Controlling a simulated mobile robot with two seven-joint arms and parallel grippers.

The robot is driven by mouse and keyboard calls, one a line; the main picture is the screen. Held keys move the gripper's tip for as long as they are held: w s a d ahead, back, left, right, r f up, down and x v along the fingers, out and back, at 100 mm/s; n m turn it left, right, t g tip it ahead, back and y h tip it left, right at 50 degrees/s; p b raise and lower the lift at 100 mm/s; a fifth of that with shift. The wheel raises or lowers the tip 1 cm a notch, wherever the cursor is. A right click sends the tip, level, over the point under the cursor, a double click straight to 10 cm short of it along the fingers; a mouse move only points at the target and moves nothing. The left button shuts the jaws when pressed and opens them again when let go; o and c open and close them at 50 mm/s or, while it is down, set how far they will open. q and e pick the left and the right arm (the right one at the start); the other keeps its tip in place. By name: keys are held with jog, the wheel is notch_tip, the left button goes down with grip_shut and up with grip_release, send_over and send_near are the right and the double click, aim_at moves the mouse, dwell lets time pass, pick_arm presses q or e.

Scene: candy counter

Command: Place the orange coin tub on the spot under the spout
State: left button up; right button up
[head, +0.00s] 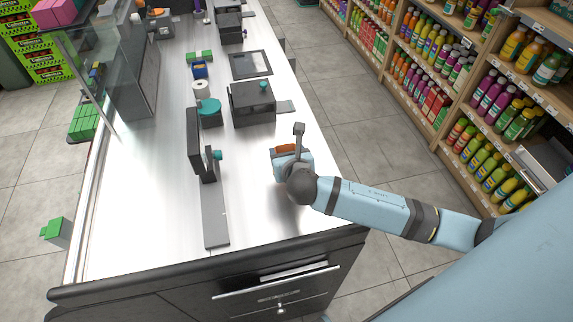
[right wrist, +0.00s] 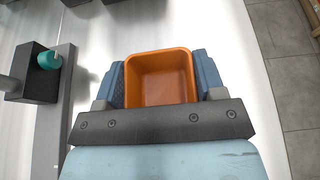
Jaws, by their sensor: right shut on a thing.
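The orange coin tub (head: 286,149) is between the fingers of my right gripper (head: 291,158) over the right part of the counter. In the right wrist view the tub (right wrist: 161,80) is open-topped and looks empty, with a blue finger of my right gripper (right wrist: 161,78) against each side. Most of the tub is hidden by the gripper in the head view. A dark upright dispenser (head: 194,143) with a teal knob (head: 217,155) stands left of the gripper, with a long grey base strip (head: 215,218). I cannot make out a marked spot under a spout. My left gripper is not in view.
A black machine (head: 252,103) stands behind the gripper, and a teal-topped holder (head: 208,110) and a white roll (head: 201,88) stand farther back. Bare metal counter (head: 253,200) lies between the strip and my right gripper. Shelves of bottles (head: 470,90) stand across the aisle.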

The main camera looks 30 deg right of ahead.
jog(key=shift+f, duration=2.35)
jog(key=shift+f, duration=0.1)
jog(key=o, duration=1)
